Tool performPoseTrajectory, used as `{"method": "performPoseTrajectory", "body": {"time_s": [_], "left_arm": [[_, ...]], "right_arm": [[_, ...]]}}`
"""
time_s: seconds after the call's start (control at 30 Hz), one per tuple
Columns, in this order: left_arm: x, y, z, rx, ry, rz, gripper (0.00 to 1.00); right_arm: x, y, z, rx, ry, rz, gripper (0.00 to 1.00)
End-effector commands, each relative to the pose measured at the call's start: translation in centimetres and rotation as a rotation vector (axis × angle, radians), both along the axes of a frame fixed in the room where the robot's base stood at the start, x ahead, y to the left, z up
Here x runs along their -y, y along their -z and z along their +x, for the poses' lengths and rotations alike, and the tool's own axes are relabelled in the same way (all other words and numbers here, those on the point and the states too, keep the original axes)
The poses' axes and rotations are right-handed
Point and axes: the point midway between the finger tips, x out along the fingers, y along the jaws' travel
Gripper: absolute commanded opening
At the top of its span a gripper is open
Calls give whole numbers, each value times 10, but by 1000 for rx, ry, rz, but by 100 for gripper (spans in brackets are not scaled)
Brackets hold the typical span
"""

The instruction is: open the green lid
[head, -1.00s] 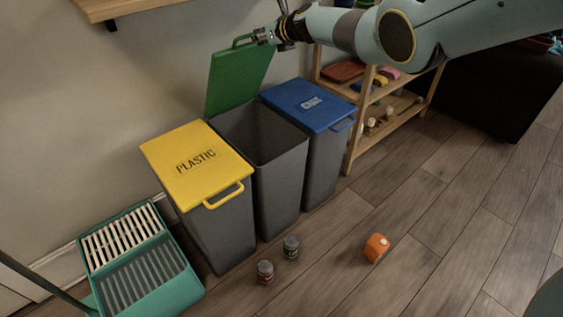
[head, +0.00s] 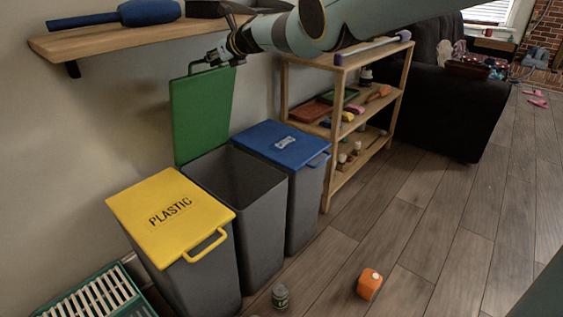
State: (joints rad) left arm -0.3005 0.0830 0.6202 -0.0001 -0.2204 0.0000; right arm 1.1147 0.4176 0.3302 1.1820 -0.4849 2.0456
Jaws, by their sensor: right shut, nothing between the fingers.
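The green lid (head: 203,117) stands upright, swung back toward the wall, behind the open grey middle bin (head: 250,196). Its handle is at the top edge. My right gripper (head: 214,59) is shut and empty at the top of the lid, close by the handle. I cannot tell whether it touches the lid. My left gripper is not in the head view.
The closed yellow-lidded bin (head: 168,217) and blue-lidded bin (head: 281,145) flank the open one. A wall shelf (head: 110,40) hangs above. A wooden rack (head: 340,62) stands right. A can (head: 280,297) and an orange object (head: 369,284) lie on the floor.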

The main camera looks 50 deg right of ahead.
Motion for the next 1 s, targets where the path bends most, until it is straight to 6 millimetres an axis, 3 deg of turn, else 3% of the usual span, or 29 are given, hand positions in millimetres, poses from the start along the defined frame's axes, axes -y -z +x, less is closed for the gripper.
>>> {"method": "performPoseTrajectory", "body": {"time_s": [0.1, 0.57, 0.87, 1.0], "left_arm": [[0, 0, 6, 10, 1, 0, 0], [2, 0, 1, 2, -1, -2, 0], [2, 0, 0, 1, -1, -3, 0], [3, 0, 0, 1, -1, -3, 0]], "right_arm": [[0, 0, 0, 0, 0, 0, 0], [3, -1, -7, 3, -3, -3, 0], [1, -11, -31, 0, 0, -6, 0], [3, -20, -50, 0, 0, -5, 0]]}}
